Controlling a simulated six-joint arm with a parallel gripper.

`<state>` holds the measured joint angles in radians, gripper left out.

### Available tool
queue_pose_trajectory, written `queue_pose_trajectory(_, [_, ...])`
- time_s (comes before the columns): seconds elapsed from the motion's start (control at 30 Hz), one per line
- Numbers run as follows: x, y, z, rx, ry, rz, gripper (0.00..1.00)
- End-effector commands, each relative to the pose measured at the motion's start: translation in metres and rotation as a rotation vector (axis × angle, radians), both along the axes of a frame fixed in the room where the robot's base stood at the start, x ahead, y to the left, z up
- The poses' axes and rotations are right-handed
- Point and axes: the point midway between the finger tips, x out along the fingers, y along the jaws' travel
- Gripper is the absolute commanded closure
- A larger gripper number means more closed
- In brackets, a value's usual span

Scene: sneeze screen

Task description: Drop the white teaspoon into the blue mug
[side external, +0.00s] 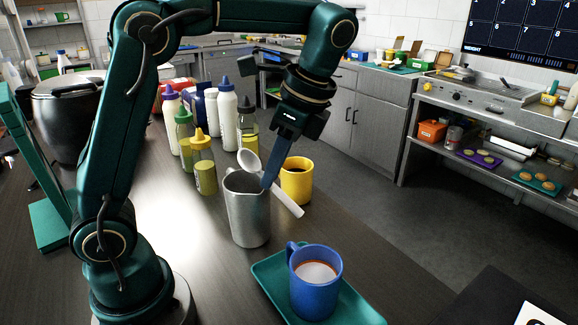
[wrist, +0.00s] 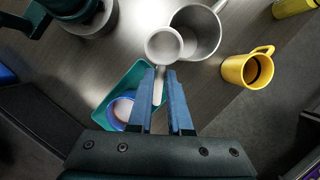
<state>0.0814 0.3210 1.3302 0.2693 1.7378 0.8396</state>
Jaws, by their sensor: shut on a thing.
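The white teaspoon (side external: 249,160) is held at its handle between the fingertips of my gripper (side external: 266,184). Its bowl is up and to the left, and its handle slants down to the right, in front of the yellow mug. In the wrist view the spoon's bowl (wrist: 163,46) lies beyond the fingertips (wrist: 164,75), beside the metal jug. The blue mug (side external: 318,292) stands upright with a brownish drink in it, to the right of and nearer the camera than the gripper. In the wrist view the blue mug (wrist: 121,112) is partly hidden by the left finger.
The blue mug stands on a teal tray (side external: 267,279). A metal jug (side external: 249,212) stands close by the fingertips and spoon. A yellow mug (side external: 297,184) with dark liquid is just behind. Several sauce bottles (side external: 227,118) stand further back. The counter's right edge is near the yellow mug.

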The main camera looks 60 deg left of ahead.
Motion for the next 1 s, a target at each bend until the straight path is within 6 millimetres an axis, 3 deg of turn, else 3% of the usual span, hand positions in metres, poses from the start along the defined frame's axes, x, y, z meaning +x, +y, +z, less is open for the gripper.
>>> queue_pose_trajectory(0.2, [0.004, -0.022, 0.012, 0.127, 0.042, -0.634, 1.0])
queue_pose_trajectory(0.4, [0.012, -0.057, 0.022, 0.249, 0.034, -1.041, 1.0])
queue_pose_trajectory(0.67, [0.015, -0.089, 0.029, 0.324, 0.013, -1.237, 1.0])
queue_pose_trajectory(1.0, [0.015, -0.092, 0.03, 0.331, 0.009, -1.254, 1.0])
